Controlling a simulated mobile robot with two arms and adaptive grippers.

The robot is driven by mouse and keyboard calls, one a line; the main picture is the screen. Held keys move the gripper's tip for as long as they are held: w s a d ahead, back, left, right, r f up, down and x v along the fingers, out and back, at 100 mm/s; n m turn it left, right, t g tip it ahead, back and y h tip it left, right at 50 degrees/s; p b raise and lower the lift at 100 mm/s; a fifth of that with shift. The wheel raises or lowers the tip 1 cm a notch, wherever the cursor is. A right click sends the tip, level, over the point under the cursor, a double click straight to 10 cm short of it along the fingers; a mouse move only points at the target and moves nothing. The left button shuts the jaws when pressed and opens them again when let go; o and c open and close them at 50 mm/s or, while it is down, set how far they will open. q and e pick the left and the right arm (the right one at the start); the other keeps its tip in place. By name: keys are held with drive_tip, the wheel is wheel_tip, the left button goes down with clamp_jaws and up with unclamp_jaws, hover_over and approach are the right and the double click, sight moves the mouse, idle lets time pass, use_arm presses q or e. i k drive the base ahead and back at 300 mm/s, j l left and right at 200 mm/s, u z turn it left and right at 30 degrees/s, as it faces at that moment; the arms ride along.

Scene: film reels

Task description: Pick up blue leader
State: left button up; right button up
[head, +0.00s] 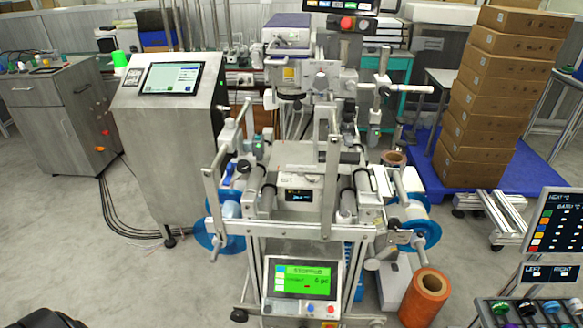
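I cannot tell for certain which thing is the blue leader. A small round blue piece (551,307) sits in a row of coloured pieces at the bottom right corner. Blue reel discs show on the machine, one at its left side (206,236) and one at its right side (428,232). A small blue item (243,167) is on the machine's left part. Neither of my grippers can be made out. A dark shape at the bottom left edge is too cut off to identify.
The reel machine (290,190) stands in the middle with a green-lit screen (305,279). A steel console (170,130) is at left. Stacked cardboard boxes (497,100) stand on a blue pallet at right. An orange roll (425,297) stands in front.

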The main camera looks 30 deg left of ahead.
sight(231, 168)
drive_tip(key=j+z, duration=0.3)
drive_tip(key=j, duration=0.2)
drive_tip(key=j+z, duration=0.25)
drive_tip(key=j, duration=0.3)
drive_tip(key=j+z, duration=0.3)
drive_tip(key=j, duration=0.2)
drive_tip(key=k+j+z, duration=0.15)
drive_tip(key=j+z, duration=0.15)
drive_tip(key=j, duration=0.2)
drive_tip(key=k+j+z, duration=0.15)
drive_tip(key=j+z, duration=0.15)
drive_tip(key=j, duration=0.15)
